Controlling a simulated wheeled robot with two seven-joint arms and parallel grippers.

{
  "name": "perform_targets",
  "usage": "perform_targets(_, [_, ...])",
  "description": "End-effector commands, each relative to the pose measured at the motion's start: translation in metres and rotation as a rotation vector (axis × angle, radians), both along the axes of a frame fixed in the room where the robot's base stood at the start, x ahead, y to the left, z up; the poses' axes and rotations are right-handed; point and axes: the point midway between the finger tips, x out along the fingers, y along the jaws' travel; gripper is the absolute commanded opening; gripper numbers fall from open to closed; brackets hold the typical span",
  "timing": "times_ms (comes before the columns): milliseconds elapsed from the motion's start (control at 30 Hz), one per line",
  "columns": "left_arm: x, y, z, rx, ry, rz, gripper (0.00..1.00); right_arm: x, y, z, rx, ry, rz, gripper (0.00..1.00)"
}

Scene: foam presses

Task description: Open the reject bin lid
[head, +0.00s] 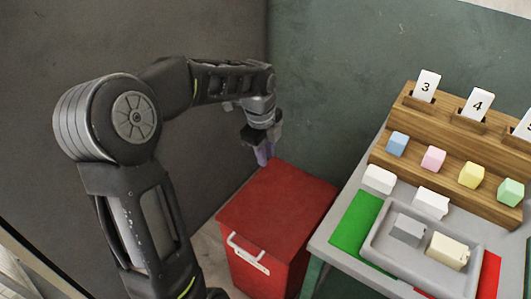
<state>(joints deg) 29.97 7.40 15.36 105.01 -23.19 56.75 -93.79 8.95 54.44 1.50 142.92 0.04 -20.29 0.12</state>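The red reject bin (262,278) stands on the floor to the left of the table. Its red lid (280,208) lies flat and closed on top, with a white bar handle (246,252) at the front edge. My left gripper (263,155) points down at the back left edge of the lid, away from the handle. I cannot tell whether its fingers are apart, or whether they touch the lid. My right gripper is not in view.
The grey table (337,234) holds a grey tray (384,258) with a grey and a cream block, green and red patches, and white blocks. A wooden rack (408,120) carries coloured blocks and number cards. Walls stand close behind the bin.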

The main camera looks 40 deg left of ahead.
Motion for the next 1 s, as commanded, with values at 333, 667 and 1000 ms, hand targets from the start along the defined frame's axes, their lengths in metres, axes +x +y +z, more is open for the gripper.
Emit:
perform_targets(333, [0.0001, 0.0001, 0.0003, 0.000, 0.000, 0.000, 0.00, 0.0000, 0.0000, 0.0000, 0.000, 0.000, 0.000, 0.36])
perform_targets(667, [0.0000, 0.0001, 0.0003, 0.000, 0.000, 0.000, 0.00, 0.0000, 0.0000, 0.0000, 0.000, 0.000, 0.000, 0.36])
perform_targets(1000, [0.0000, 0.0000, 0.0002, 0.000, 0.000, 0.000, 0.00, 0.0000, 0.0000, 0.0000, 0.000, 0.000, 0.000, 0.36])
